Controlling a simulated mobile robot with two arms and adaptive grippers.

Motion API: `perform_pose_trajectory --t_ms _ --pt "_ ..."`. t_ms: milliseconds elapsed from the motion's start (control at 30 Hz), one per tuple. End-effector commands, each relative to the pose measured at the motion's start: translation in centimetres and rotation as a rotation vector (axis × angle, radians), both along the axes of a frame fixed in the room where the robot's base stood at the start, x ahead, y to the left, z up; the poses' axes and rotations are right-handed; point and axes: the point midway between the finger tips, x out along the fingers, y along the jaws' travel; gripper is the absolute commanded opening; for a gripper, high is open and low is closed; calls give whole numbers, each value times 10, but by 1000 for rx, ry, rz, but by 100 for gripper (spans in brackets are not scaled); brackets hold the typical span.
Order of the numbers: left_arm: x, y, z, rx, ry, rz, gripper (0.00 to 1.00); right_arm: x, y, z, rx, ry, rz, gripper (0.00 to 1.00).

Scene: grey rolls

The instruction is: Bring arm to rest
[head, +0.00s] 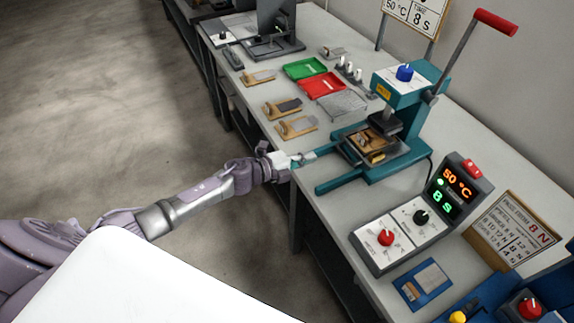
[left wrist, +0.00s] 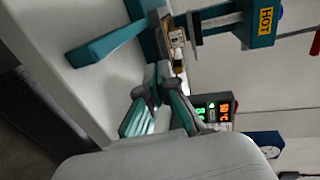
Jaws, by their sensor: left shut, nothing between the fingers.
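My left arm (head: 195,197) reaches in from the left to the front edge of the table. My left gripper (head: 308,157) is shut and empty, just in front of the teal press (head: 400,100). It is close to the forked base of the press; whether it touches cannot be told. In the left wrist view the gripper (left wrist: 157,80) shows near the teal base leg (left wrist: 105,40). The press holds a small brown block fixture (head: 372,142) under its head. My right gripper is not in view.
The grey table (head: 345,205) carries a control box (head: 452,190) reading 50 °C and 8 S. Green (head: 304,68) and red (head: 322,84) trays and several small wooden pieces lie behind. A blue pad (head: 422,286) lies near the front. The floor (head: 110,100) at left is clear.

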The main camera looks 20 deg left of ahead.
Motion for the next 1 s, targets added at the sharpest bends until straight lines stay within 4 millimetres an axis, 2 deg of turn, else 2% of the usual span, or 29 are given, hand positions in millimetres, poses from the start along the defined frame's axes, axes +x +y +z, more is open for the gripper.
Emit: perform_pose_trajectory --t_ms 100,200,367,567,633,667,767,867,900,1000 --pt "-20 15 2 2 1 0 0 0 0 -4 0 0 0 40" --pt "-32 23 6 2 1 -1 0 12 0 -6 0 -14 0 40" --pt "-43 32 9 0 1 0 0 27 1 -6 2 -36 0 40" --pt "-45 33 11 -2 2 2 0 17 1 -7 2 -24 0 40" --pt "-45 36 3 -16 22 23 0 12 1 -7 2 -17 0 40" --pt "-45 39 -4 -30 40 42 0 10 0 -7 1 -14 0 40" --pt "-49 54 -44 -107 142 162 0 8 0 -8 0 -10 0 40" --pt "-66 75 -106 -215 299 340 0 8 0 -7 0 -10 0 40" --pt "-78 84 -134 -259 367 418 0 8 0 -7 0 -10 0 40" --pt "-117 99 -199 -354 531 604 0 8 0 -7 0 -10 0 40"
